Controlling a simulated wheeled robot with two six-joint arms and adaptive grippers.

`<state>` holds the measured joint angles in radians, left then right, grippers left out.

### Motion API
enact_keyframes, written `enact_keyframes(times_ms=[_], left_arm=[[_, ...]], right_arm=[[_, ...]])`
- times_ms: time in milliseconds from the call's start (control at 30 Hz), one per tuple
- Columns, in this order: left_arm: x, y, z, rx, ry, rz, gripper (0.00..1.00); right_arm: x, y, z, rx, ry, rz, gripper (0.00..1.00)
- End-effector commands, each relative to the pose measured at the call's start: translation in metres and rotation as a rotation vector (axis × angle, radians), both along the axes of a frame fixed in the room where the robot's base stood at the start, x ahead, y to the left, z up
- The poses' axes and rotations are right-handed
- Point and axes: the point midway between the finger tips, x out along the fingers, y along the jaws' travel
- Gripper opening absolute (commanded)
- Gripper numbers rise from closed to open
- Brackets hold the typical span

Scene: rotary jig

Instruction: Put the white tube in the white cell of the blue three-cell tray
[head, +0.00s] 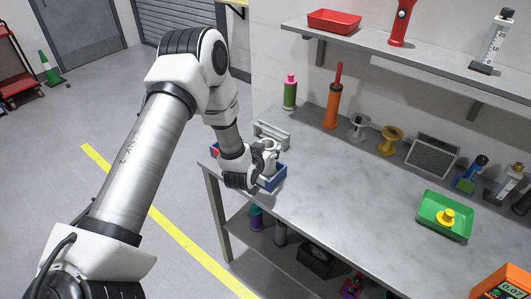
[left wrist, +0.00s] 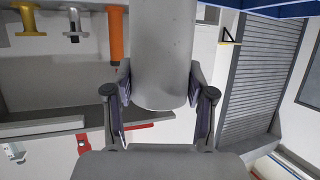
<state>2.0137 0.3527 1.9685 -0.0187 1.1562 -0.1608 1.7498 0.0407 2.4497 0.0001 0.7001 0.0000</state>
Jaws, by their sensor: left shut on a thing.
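The blue tray (head: 272,181) sits at the near left corner of the grey bench, mostly hidden behind my left gripper. A red patch (head: 215,150) shows at its left end; the white cell cannot be made out. My left gripper (head: 266,158) is low over the tray. In the left wrist view, its two fingers (left wrist: 160,100) stand on either side of a pale grey-white cylinder, seemingly the white tube (left wrist: 162,50), and are shut on it. Whether the tube touches the tray is hidden. A blue edge (left wrist: 275,9) shows at top right there. My right gripper is not in view.
A pale grey bracket-like piece (head: 272,133) stands just behind the tray. A green-and-pink bottle (head: 290,92), an orange tool (head: 331,108) and spools (head: 390,140) line the wall. A green tray (head: 445,215) is farther right. The bench middle is clear.

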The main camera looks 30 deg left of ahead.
Motion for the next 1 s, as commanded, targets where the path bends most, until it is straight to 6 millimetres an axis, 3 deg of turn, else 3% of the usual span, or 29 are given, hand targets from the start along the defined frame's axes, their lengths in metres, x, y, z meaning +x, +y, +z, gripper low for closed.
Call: enact_keyframes(times_ms=[133, 467, 500, 533, 567, 933, 1000], left_arm=[[0.000, 0.000, -0.019, 0.002, -0.001, -0.002, 0.00], [0.000, 0.000, -0.025, 0.000, -0.001, -0.001, 0.00], [0.000, 0.000, -0.024, 0.000, -0.001, 0.000, 0.65], [0.000, 0.000, -0.024, 0.000, -0.001, 0.000, 0.76], [0.000, 0.000, -0.024, 0.000, -0.001, 0.000, 0.80], [0.000, 0.000, -0.017, 0.000, -0.001, 0.000, 0.80], [-0.009, -0.002, -0.018, -0.002, 0.001, 0.001, 0.80]], right_arm=[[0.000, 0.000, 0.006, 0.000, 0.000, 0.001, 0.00], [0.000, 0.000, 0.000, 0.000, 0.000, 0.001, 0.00], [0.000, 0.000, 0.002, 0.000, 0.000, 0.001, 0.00], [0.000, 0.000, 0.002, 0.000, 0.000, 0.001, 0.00], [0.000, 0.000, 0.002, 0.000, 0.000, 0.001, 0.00], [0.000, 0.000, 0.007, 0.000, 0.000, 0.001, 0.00], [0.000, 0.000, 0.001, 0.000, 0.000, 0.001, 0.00]])
